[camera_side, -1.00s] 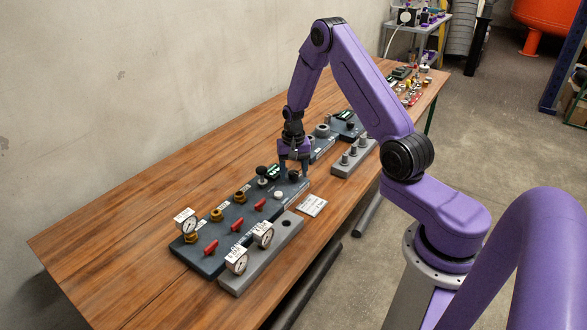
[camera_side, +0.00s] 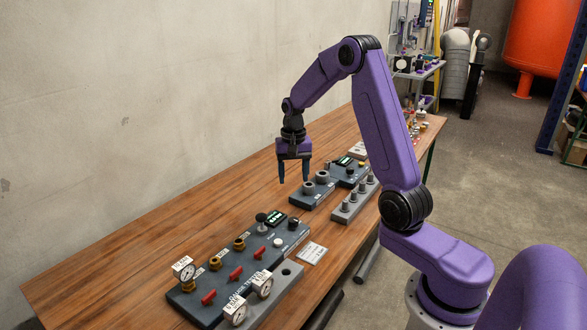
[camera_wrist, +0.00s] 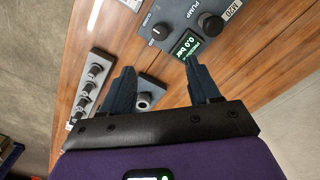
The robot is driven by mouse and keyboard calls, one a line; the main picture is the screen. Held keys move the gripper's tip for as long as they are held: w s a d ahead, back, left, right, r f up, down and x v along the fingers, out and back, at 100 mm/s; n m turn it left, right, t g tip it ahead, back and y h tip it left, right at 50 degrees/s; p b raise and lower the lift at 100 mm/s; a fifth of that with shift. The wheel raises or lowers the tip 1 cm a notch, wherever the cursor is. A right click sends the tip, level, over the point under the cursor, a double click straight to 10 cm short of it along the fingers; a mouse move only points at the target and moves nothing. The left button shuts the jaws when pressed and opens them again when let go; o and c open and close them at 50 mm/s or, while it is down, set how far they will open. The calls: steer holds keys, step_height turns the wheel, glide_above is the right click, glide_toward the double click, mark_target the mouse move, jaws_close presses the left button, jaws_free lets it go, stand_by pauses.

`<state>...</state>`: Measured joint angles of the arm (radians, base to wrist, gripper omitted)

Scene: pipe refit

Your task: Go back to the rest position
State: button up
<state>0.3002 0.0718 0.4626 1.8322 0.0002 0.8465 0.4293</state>
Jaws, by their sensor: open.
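My gripper (camera_side: 294,182) is open and empty, raised above the wooden table (camera_side: 120,255) in the side view. It hangs with fingers pointing down, apart from everything below. In the wrist view its two dark fingers (camera_wrist: 159,82) stand wide apart with nothing held between them. A dark block with round sockets (camera_wrist: 150,90) shows between and below the fingers; it also shows in the side view (camera_side: 309,197) just right of my gripper.
A dark panel (camera_side: 230,262) with red valve handles, gauges and a lit display lies at the front. A grey block with several pegs (camera_side: 350,206) and another display unit (camera_side: 352,172) lie behind. The table's left stretch is bare.

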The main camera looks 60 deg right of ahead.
steer(key=shift+r, duration=0.9)
steer(key=s+a+r+n, duration=0.2)
steer(key=s+a+n, duration=0.25)
steer(key=a, duration=0.45)
steer(key=s+a+r+n, duration=0.2)
steer(key=s+a+n, duration=0.3)
steer(key=a, duration=0.5)
steer(key=s+a+n, duration=0.2)
steer(key=s+n, duration=0.4)
steer(key=s, duration=0.5)
steer(key=s+a+n, duration=0.1)
steer(key=s+n, duration=0.5)
steer(key=s, duration=0.4)
steer(key=shift+s+a, duration=0.35)
steer(key=shift+a, duration=0.05)
